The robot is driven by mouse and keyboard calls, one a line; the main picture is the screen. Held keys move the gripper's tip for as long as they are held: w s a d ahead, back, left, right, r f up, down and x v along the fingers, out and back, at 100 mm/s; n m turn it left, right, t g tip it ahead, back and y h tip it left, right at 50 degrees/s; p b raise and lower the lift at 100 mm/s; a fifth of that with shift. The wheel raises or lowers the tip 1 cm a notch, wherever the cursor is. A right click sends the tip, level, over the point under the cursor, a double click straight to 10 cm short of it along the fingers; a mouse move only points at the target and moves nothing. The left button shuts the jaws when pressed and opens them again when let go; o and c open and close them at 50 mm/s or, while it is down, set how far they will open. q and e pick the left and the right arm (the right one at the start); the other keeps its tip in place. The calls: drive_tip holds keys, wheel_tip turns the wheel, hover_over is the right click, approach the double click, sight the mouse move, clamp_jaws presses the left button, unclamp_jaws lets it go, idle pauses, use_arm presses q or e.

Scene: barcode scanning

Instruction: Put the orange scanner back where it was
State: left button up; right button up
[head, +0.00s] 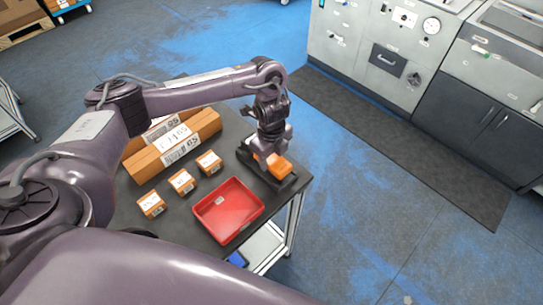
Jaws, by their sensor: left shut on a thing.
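The orange scanner (281,171) is at the right end of the dark table, over a black stand (286,185). My left gripper (268,157) comes down from above and is shut on the scanner. The gripper hides part of the scanner, and I cannot tell whether the scanner rests fully on the stand. My right gripper is not in view.
A red tray (228,211) lies in front of the stand. Several small labelled boxes (182,182) stand left of it, with larger cartons (173,144) behind them. The table's right edge is close to the stand. Grey cabinets (375,60) stand beyond, across open floor.

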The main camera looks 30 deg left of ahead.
sight(272, 157)
use_arm(q)
drive_tip(key=shift+f+b, duration=0.3)
drive_tip(key=shift+f, duration=0.35)
drive_tip(key=o, duration=1.1)
drive_tip(key=shift+o, duration=0.2)
wheel_tip(272, 157, up, 13)
drive_tip(key=p, duration=0.3)
drive_tip(key=shift+r, duration=0.2)
